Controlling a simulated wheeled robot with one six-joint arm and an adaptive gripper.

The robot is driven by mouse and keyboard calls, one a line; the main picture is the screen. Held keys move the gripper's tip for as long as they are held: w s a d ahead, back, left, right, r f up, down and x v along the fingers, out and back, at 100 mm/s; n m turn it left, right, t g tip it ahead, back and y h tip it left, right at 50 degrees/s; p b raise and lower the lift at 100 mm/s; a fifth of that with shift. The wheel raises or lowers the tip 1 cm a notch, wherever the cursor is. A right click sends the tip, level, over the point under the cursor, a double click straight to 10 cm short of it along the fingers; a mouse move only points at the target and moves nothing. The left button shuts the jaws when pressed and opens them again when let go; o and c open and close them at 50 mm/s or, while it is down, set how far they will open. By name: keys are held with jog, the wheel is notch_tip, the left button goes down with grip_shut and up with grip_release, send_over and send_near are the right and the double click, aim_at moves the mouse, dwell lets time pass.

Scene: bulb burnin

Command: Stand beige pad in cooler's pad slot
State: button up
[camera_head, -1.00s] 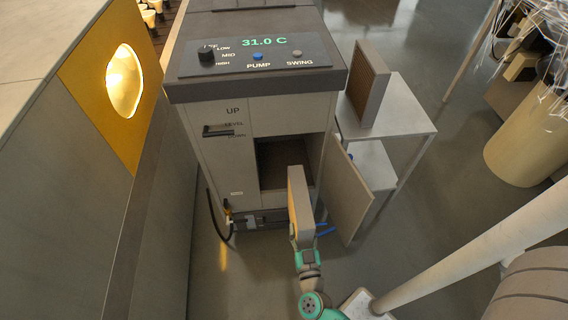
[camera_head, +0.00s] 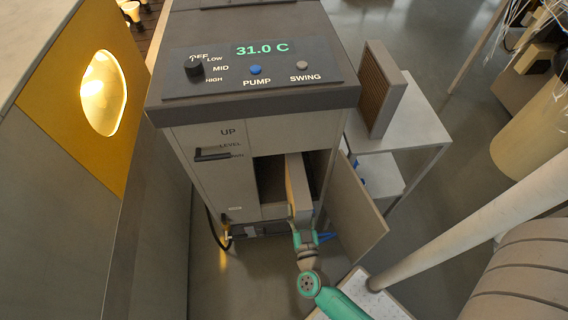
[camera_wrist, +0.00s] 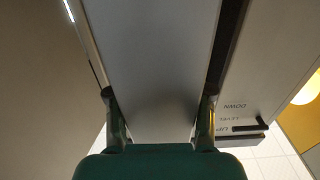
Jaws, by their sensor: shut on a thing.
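The cooler (camera_head: 222,186) is a grey cabinet with a dark top panel and a door (camera_head: 359,211) swung open to the right. Its front opening (camera_head: 270,180) is dark inside. My gripper (camera_head: 303,226) is shut on a pad (camera_head: 297,184) with a pale grey edge and a thin beige side. The pad stands upright, its far part inside the opening and its near end still outside. In the wrist view the pad's grey face (camera_wrist: 152,65) fills the middle between my two fingers. The slot itself is hidden behind the pad and in shadow.
A second pad (camera_head: 381,90), brown and ribbed with a grey frame, stands on a small side table (camera_head: 420,128) right of the cooler. A yellow-grey wall with a lit round window (camera_head: 104,92) is at left. A pale pole crosses the lower right.

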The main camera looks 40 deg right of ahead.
jog(key=x, duration=1.9)
notch_tip(320, 180, down, 7)
jog(key=shift+w+d, duration=0.45)
jog(key=shift+f, duration=0.1)
jog(key=o, duration=1.4)
jog(key=v, duration=1.2)
jog(key=shift+a, duration=0.1)
jog(key=shift+s, duration=0.1)
